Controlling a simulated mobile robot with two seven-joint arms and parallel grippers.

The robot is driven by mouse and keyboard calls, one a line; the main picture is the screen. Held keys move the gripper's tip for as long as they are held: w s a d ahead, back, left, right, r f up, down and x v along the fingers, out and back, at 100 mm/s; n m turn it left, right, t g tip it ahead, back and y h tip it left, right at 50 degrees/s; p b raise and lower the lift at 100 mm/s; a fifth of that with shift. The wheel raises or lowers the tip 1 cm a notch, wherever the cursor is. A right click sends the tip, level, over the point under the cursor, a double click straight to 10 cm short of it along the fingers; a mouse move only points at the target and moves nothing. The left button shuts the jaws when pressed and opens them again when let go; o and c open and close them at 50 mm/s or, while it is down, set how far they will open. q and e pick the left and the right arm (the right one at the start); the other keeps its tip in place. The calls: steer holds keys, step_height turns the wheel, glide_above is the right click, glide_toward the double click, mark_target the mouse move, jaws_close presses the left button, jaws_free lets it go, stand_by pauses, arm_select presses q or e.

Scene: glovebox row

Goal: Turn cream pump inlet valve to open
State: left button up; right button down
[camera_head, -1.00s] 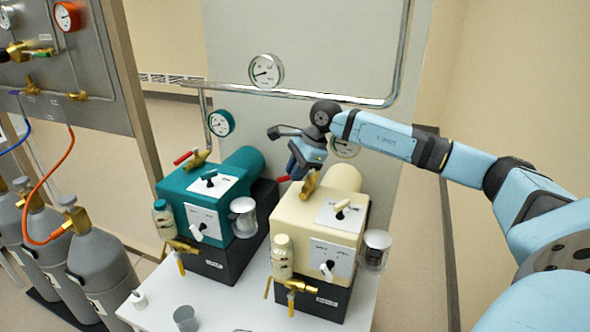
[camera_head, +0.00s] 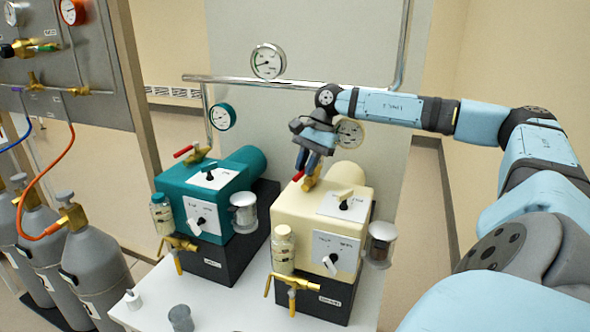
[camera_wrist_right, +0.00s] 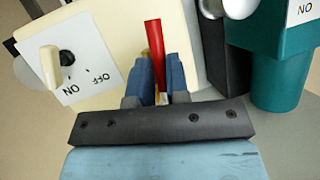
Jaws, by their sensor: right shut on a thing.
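The cream pump (camera_head: 300,205) stands on a black base at the right of the white bench. On its top rear is the inlet valve, a brass body (camera_head: 310,183) with a red lever handle (camera_head: 298,176). My right gripper (camera_head: 309,163) reaches down onto this valve from behind and above. In the right wrist view, the red handle (camera_wrist_right: 155,50) stands between the two blue fingers (camera_wrist_right: 158,80), which are shut on it. The fingers hide part of the handle in the head view. My left gripper is not in view.
The teal pump (camera_head: 210,190) stands close on the left, with its own red-handled valve (camera_head: 184,151). Pipes and gauges (camera_head: 268,61) are on the wall panel behind. A glass jar (camera_head: 380,245) hangs on the cream pump's right side. Grey gas cylinders (camera_head: 88,260) stand at the far left.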

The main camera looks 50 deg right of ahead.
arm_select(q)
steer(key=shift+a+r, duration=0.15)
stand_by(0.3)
arm_select(e)
steer(key=c, duration=1.2)
jaws_free()
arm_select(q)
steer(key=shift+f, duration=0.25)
arm_select(e)
steer(key=shift+o, duration=0.5)
steer(key=shift+d+r, duration=0.1)
steer(key=shift+r, duration=0.05)
arm_select(q)
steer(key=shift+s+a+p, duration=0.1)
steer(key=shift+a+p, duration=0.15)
steer(key=shift+p, duration=0.85)
arm_select(e)
steer(key=v, duration=1.3)
steer(key=shift+r, duration=0.25)
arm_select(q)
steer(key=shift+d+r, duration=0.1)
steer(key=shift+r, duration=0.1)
arm_select(e)
steer(key=shift+s+d, duration=0.1)
